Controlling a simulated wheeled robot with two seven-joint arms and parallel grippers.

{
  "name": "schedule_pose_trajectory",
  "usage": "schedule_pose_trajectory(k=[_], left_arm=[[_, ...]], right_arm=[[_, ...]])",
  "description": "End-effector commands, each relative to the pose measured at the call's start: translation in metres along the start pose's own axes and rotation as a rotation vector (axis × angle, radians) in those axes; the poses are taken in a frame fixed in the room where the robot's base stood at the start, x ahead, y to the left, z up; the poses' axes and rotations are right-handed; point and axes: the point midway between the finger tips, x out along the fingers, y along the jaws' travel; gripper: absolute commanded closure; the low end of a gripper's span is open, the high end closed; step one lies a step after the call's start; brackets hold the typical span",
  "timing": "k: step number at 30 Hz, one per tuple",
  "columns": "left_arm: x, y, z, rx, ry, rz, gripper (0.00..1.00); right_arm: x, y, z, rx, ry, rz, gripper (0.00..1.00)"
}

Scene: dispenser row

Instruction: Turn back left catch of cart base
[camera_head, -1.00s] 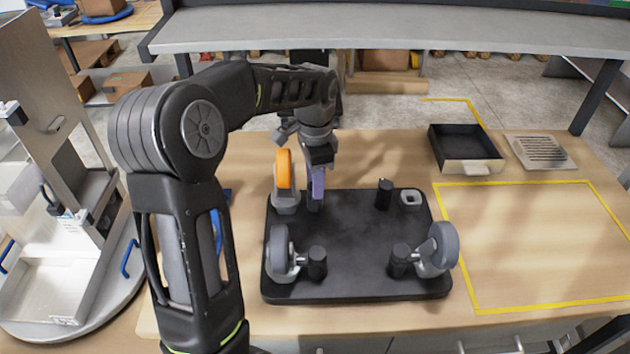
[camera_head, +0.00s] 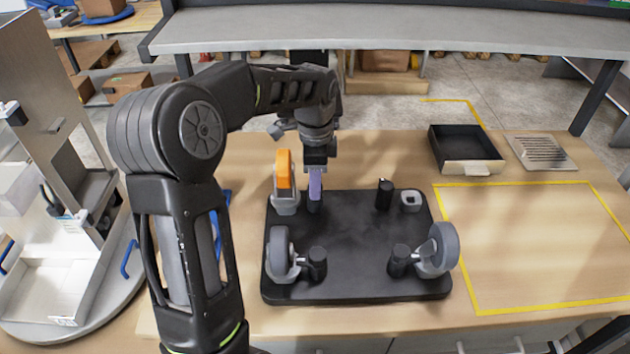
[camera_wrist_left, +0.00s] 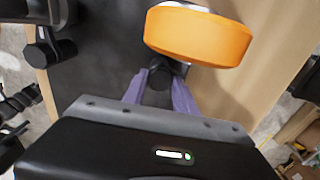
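The cart base (camera_head: 350,240) is a black plate lying on the wooden table. A caster with an orange wheel (camera_head: 284,170) stands at its back left corner and shows large in the wrist view (camera_wrist_left: 198,36). A short black catch (camera_head: 314,207) stands right beside this caster. My left gripper (camera_head: 316,186) points down over the catch. In the left wrist view its two purple fingers (camera_wrist_left: 160,88) lie on either side of the dark catch (camera_wrist_left: 161,72) and look closed on it; the contact is partly hidden. My right gripper is not in view.
Casters with grey wheels stand at the front left (camera_head: 280,254) and front right (camera_head: 440,250), each beside a black post. The back right corner has a post (camera_head: 384,194) and a grey fitting (camera_head: 410,200). A black tray (camera_head: 465,150) and slotted plate (camera_head: 541,152) lie beyond a yellow-outlined clear area.

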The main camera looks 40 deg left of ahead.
Motion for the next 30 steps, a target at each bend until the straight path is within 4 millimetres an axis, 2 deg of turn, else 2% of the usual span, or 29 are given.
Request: schedule_pose_trajectory(k=[3, 10, 14, 17, 24, 30], left_arm=[[-0.001, -0.001, 0.0, -0.001, 0.001, -0.002, 0.59], [0.0, 0.0, 0.0, -0.002, 0.0, 0.0, 0.59], [-0.006, -0.001, 0.0, -0.002, 0.001, -0.002, 0.59], [-0.018, -0.001, 0.0, -0.003, 0.002, -0.003, 0.59], [-0.058, -0.001, -0.001, -0.001, 0.002, -0.004, 0.59], [-0.077, -0.001, 0.0, -0.001, 0.001, -0.002, 0.59]], right_arm=[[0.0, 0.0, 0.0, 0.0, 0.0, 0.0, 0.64], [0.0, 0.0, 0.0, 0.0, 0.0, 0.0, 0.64], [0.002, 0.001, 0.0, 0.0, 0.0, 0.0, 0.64], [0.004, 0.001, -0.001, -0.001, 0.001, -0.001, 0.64], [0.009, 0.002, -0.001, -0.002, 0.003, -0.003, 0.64], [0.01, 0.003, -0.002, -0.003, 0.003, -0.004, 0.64]])
